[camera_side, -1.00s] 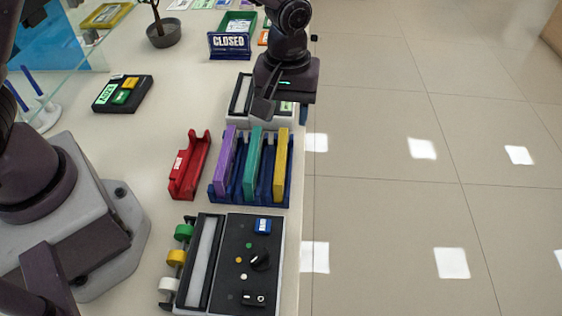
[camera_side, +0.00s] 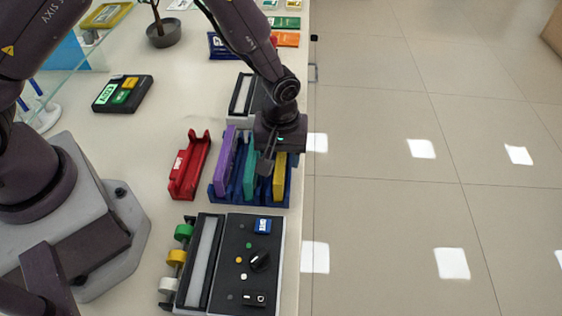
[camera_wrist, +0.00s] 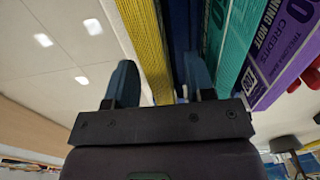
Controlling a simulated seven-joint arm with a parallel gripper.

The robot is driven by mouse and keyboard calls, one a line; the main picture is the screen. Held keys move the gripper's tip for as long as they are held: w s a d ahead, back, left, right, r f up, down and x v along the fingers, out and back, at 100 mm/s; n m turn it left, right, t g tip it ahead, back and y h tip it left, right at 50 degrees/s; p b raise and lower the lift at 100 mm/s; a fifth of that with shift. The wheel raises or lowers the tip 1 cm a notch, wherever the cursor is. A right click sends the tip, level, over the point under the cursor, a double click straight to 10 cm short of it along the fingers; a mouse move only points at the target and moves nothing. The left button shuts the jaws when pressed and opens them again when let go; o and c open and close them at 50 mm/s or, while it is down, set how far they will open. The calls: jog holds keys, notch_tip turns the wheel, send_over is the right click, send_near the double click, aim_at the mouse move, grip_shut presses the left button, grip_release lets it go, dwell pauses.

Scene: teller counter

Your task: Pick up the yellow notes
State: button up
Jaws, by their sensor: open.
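The yellow notes (camera_side: 279,178) stand upright in the rightmost slot of a blue rack (camera_side: 250,202), at the counter's right edge. My gripper (camera_side: 270,163) is over the rack, at the top of the yellow notes, and hides part of them. In the wrist view the yellow notes (camera_wrist: 147,45) show between my two open fingers (camera_wrist: 160,75), closer to the left finger. The jaws are not closed on anything. Teal notes (camera_side: 250,178) and purple notes (camera_side: 226,165) stand in the slots to the left.
An empty-looking red holder (camera_side: 188,165) stands left of the rack. A dark control panel (camera_side: 246,270) with coloured rolls lies in front. A white-and-black device (camera_side: 241,95) is behind the rack, partly hidden by my arm. The floor is clear to the right.

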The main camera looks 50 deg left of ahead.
jog(key=shift+f, duration=0.5)
grip_shut()
jog(key=shift+r, duration=0.15)
